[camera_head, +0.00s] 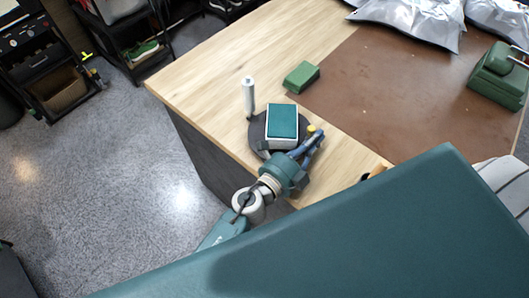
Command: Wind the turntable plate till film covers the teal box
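The teal box (283,119), with white sides, lies on the dark round turntable plate (257,131) near the table's front left edge. A white upright roll (248,96), which looks like the film, stands at the plate's back left. No film can be made out on the box. My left gripper (314,139) is at the plate's right edge, beside the box. A small yellow piece (311,128) shows at its fingertips; I cannot tell whether the fingers are closed on it. My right gripper is not in view.
A green block (301,77) lies behind the plate. A brown mat (380,90) covers the table's right part, with silver bags (410,20) and a green case (498,75). My large teal arm link hides the front right. Bare wood (235,55) is free at the back left.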

